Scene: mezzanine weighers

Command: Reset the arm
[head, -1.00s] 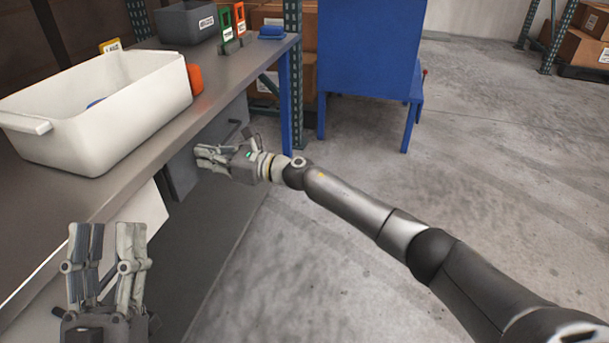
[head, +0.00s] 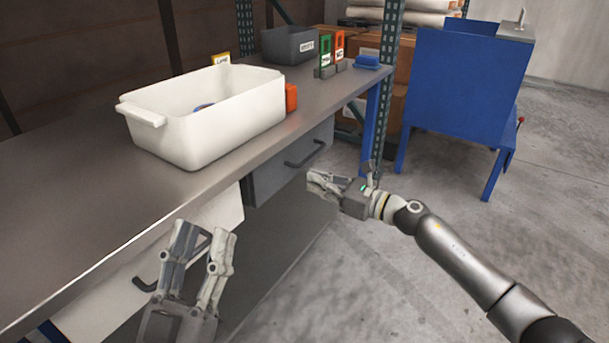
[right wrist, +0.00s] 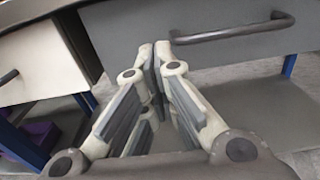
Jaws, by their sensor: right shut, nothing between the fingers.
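My right gripper (head: 322,184) is shut and empty, held beside the bench in front of the grey drawer (head: 290,160). In the right wrist view its fingertips (right wrist: 155,55) meet, below and left of the dark handle on the grey drawer front. The right arm comes in from the lower right. My left gripper (head: 207,232) is at the lower left of the head view, pointing up beside the bench's front edge. Its fingers stand apart with nothing between them.
A white bin (head: 205,125) with something blue inside stands on the grey bench (head: 70,215). Behind it are a grey box (head: 289,44), green and orange tags, and a blue item (head: 367,61). A blue cabinet (head: 455,85) stands at right. The concrete floor is clear at right.

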